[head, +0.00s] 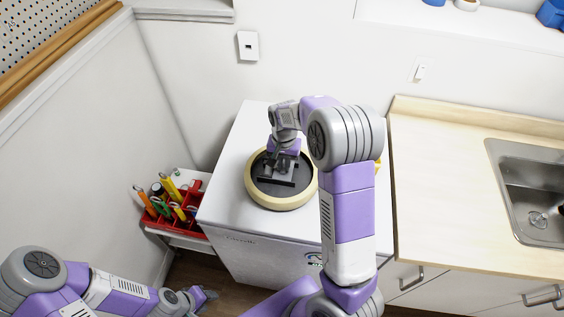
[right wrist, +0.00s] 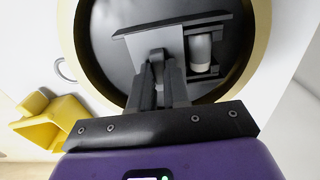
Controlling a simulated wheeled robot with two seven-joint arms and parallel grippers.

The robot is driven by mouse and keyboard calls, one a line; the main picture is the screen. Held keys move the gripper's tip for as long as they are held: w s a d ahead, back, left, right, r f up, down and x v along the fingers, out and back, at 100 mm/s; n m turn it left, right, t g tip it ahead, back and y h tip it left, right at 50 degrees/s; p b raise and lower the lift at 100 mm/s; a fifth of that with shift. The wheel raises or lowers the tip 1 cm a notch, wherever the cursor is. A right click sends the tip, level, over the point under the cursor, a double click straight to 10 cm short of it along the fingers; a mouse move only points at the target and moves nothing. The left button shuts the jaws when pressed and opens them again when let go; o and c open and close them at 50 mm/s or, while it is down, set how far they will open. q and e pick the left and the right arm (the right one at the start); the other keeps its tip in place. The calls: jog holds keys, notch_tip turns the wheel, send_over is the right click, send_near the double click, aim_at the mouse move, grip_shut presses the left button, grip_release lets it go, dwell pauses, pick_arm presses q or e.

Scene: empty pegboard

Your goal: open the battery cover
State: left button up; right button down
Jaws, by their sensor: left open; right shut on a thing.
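A round clock-like device with a cream rim (head: 256,194) lies with its dark back up on a white cabinet. In its back is a long battery recess (right wrist: 228,40). A grey battery cover (right wrist: 138,50) lies over the left and middle of the recess in the right wrist view. A pale battery (right wrist: 201,52) shows uncovered to its right. My right gripper (right wrist: 157,62) is shut on the cover, its fingers hiding part of it. It also shows above the device in the head view (head: 283,160). My left gripper (head: 205,294) is open and empty, low at left, away from the device.
A red caddy (head: 160,222) with several tools stands left of the white cabinet (head: 240,243). A yellow object (right wrist: 52,122) lies beside the device. A wooden counter (head: 440,180) with a sink (head: 530,190) is at right. The cabinet top in front of the device is clear.

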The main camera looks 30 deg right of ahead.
jog(key=c, duration=1.1)
grip_release()
notch_tip(320, 180, up, 8)
jog(key=shift+f+p, duration=0.2)
jog(key=shift+p, duration=0.2)
